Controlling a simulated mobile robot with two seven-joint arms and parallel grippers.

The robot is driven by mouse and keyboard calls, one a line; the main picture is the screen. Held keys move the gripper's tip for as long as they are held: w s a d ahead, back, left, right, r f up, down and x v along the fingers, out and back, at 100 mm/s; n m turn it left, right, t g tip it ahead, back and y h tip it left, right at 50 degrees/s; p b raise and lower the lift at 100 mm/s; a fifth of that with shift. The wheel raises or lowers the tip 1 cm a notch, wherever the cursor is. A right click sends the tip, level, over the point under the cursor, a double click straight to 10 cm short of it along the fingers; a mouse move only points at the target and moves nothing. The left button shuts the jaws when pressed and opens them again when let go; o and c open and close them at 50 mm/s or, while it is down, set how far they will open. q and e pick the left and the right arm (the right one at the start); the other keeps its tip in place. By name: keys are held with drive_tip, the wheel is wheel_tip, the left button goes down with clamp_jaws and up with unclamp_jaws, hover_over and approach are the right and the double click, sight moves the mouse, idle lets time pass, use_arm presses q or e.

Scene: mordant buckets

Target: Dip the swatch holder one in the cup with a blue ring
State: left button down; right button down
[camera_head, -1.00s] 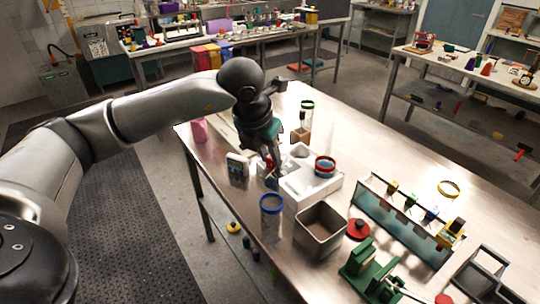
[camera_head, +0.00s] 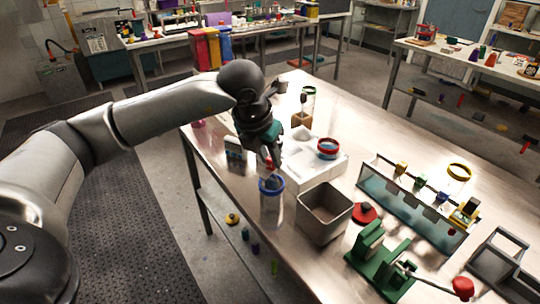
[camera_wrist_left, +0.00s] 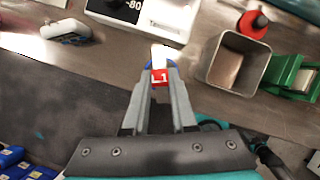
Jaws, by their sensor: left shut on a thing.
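My left gripper (camera_head: 268,162) is shut on the swatch holder, whose red top marked "L1" (camera_wrist_left: 160,77) shows between the fingertips in the left wrist view. The cup with a blue ring (camera_head: 272,205) stands on the metal table, directly below the gripper in the head view. The holder's lower part overlaps the cup's mouth there; I cannot tell how deep it reaches. In the left wrist view the blue ring (camera_wrist_left: 149,65) is mostly hidden behind the holder and fingers. My right gripper is not in view.
A grey square bin (camera_head: 325,228) stands close right of the cup. A trough with coloured clips (camera_head: 400,207) and a green device (camera_head: 380,272) are farther right. The table's edge is close on the left.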

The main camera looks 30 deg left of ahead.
sight(269, 165)
use_arm(q)
drive_tip(key=shift+f+b, duration=1.65)
drive_tip(key=shift+f, duration=0.35)
drive_tip(key=shift+r, duration=0.15)
drive_tip(key=shift+r, duration=0.3)
drive_tip(key=shift+f, duration=0.1)
drive_tip(key=shift+f+b, duration=0.3)
drive_tip(key=shift+f, duration=0.05)
drive_tip(key=shift+r, duration=0.25)
drive_tip(key=shift+r, duration=0.2)
